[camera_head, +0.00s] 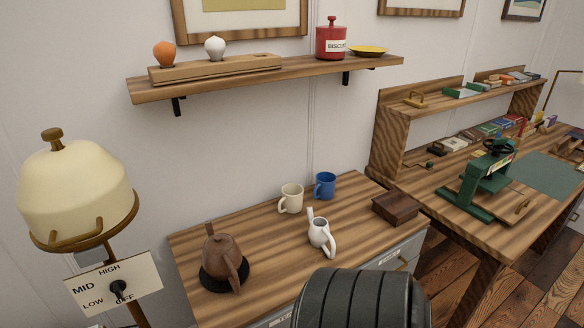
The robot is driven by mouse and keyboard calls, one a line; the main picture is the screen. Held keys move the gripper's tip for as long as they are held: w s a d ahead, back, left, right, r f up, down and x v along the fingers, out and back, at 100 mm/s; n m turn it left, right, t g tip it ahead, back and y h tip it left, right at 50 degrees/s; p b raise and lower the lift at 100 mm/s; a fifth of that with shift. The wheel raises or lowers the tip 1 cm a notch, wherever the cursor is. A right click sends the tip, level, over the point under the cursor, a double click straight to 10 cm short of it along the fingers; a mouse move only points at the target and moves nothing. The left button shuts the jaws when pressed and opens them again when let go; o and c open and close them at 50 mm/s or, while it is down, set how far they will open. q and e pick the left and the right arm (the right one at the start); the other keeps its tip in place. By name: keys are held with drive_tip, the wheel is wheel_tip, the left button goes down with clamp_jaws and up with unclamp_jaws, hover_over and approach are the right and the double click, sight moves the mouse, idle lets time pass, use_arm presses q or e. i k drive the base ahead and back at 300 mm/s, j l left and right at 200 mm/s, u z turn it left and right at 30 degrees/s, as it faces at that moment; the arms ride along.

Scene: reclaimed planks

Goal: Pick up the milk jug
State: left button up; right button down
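The milk jug (319,234) is a small white jug with a handle, and it stands on the striped wooden cabinet top (270,262) near the middle of the view. Its handle side faces the lower right. A cream mug (291,198) and a blue mug (325,185) stand behind it, apart from it. Neither of my grippers is in view, so their state and place cannot be seen.
A brown teapot (219,255) sits on a black round mat to the left, and a dark wooden box (396,207) lies right. A dark ribbed object (362,300) hides part of the cabinet's front. A lamp-like heater dial (115,287) stands left. A shelf (330,68) hangs above.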

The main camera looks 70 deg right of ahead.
sight(319, 235)
drive_tip(key=z, duration=0.45)
drive_tip(key=k+z, duration=0.1)
drive_tip(key=z, duration=1.25)
drive_tip(key=l+z, duration=0.15)
drive_tip(key=z, duration=0.35)
drive_tip(key=k, duration=0.05)
